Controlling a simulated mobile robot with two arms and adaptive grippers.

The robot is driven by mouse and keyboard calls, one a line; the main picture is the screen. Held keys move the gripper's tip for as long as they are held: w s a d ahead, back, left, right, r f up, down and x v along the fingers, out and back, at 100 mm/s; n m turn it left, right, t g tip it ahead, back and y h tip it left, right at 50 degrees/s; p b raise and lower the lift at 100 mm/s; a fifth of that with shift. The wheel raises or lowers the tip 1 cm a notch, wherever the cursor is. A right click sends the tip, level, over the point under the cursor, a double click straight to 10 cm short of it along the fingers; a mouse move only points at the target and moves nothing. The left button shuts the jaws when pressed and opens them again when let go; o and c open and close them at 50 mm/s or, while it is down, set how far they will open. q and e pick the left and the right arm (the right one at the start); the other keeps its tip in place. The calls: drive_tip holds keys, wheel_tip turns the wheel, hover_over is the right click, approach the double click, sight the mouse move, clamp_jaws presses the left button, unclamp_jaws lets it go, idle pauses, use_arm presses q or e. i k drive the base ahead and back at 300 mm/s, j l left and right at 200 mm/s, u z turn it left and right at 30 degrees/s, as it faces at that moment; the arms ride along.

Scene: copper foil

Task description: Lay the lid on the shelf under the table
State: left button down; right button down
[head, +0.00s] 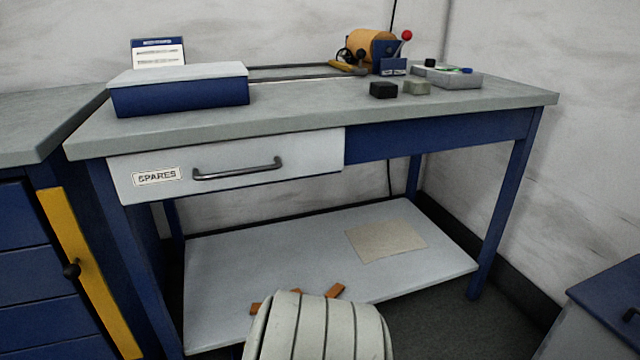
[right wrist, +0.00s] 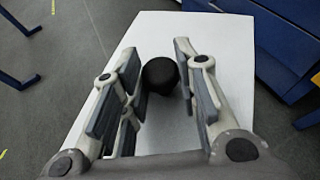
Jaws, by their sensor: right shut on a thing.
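In the right wrist view my right gripper (right wrist: 158,76) has its fingers on either side of a round black knob and is shut on it. The knob stands on a flat white panel, the lid (right wrist: 215,45), which spreads out beneath the fingers. In the head view neither the lid nor either gripper can be made out; a pale ribbed arm part of mine covers the bottom middle. The shelf (head: 240,270) under the table (head: 300,115) is light grey, with a flat beige sheet (head: 386,241) lying on its right half. My left gripper is not in view.
A blue box with a pale top (head: 180,95) stands on the table's left. The SPARES drawer (head: 235,165) is shut above the shelf. Orange pieces (head: 335,291) show near the shelf's front edge, partly hidden. Table legs (head: 503,205) flank the shelf; its left half looks clear.

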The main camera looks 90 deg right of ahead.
sight(216, 302)
drive_tip(key=l+z, duration=0.1)
drive_tip(key=z, duration=1.3)
drive_tip(key=i+z, duration=0.15)
drive_tip(key=i, duration=0.3)
drive_tip(key=i+j+z, duration=0.15)
drive_tip(key=i, duration=0.3)
